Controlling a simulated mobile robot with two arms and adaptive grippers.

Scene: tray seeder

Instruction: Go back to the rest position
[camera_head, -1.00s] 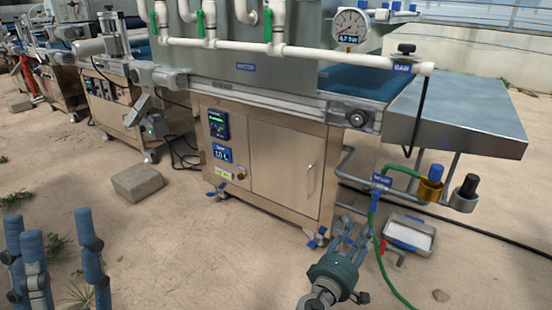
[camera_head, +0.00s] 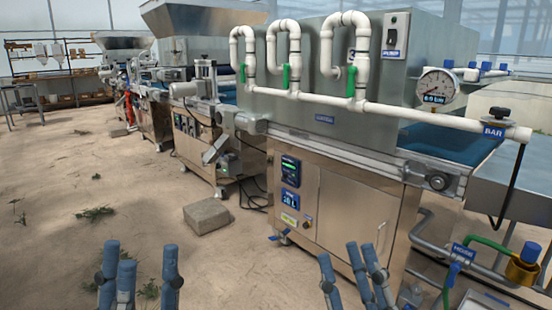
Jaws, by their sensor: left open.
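My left gripper (camera_head: 143,256) stands at the bottom left of the head view. Its blue fingers point up and are spread apart, with nothing between them. My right gripper (camera_head: 344,256) stands at the bottom, right of the middle, in front of the steel cabinet in the picture. Its blue fingers are also spread and empty. Both wrists are below the picture edge.
The seeder's steel cabinet (camera_head: 343,215) fills the right, with white pipes, a pressure gauge (camera_head: 435,88) and a blue-labelled valve (camera_head: 462,254) on a green hose. A concrete block (camera_head: 207,215) lies on the ground.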

